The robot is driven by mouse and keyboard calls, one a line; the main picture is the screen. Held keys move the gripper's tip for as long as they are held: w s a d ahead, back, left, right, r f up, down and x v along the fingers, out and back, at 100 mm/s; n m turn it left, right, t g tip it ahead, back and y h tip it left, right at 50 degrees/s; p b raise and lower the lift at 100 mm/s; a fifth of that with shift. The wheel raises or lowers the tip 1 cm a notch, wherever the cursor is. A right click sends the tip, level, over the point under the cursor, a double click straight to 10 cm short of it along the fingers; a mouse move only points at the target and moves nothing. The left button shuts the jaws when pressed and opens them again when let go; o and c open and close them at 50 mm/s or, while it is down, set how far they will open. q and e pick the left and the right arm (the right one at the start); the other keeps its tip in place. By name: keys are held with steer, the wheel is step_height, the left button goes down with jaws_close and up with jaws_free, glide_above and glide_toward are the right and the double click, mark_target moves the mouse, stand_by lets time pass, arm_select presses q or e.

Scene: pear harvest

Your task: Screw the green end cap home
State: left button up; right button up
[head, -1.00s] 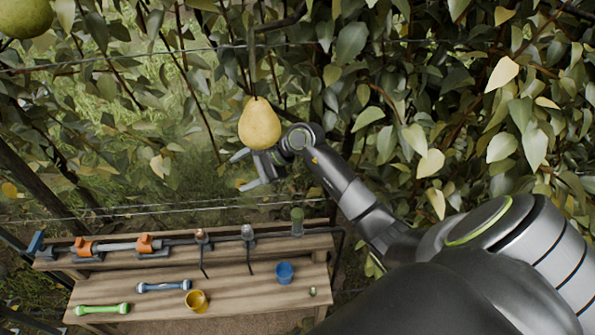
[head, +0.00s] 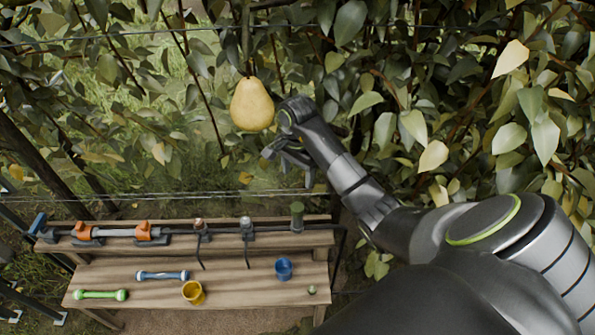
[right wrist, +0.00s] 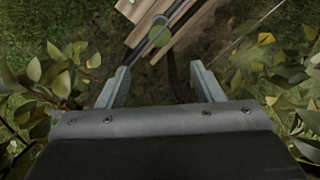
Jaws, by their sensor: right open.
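A dark green upright cylinder (head: 297,216), which may be the green end cap, stands at the right end of the pipe (head: 120,233) on the bench's back ledge. A much smaller green piece (head: 312,290) lies on the bench at the right; I cannot tell which is the cap. My right gripper (head: 288,164) hangs open and empty above and behind the bench, right of and below a pear. In the right wrist view its fingers (right wrist: 160,88) are apart with nothing between, and a greenish upright cylinder (right wrist: 160,33) shows beyond them. My left gripper is not in view.
The yellow pear (head: 252,104) hangs close to my right wrist. Leafy branches and wires surround the arm. On the bench (head: 235,285) are a blue cup (head: 284,269), a yellow cup (head: 193,292) and two capped tubes. Orange clamps (head: 83,231) hold the pipe.

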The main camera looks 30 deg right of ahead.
steer(key=b, duration=0.8)
glide_above(297, 207)
step_height(297, 207, down, 10)
steer(key=shift+d+r, duration=0.1)
steer(key=shift+r, duration=0.1)
step_height(297, 207, down, 2)
steer(key=shift+f+b, duration=0.1)
steer(key=shift+b, duration=0.85)
steer(key=shift+f+p, duration=0.55)
steer(key=shift+f, duration=0.55)
